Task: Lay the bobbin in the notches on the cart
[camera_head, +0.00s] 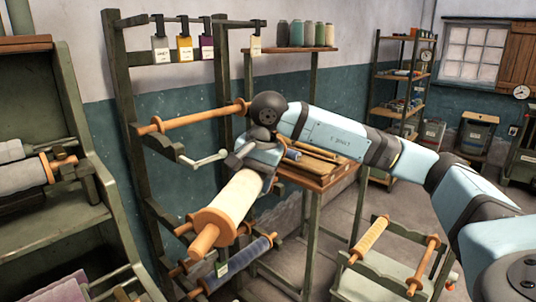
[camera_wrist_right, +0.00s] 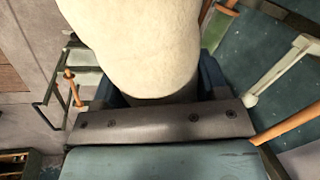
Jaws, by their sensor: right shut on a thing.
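The cream bobbin (camera_head: 227,208), with wooden flange and end knobs, hangs tilted in front of the tall green rack. It also fills the top of the right wrist view (camera_wrist_right: 140,45). My right gripper (camera_head: 254,165) is shut on it, with dark blue fingers on either side in the wrist view. The small green cart (camera_head: 350,292) stands on the floor at lower right, apart from the bobbin. The cart also shows at the left of the wrist view (camera_wrist_right: 50,98). My left gripper is out of view.
A wooden-topped stand (camera_head: 315,178) is behind my right arm. A green shelf with rolls (camera_head: 85,235) is at left.

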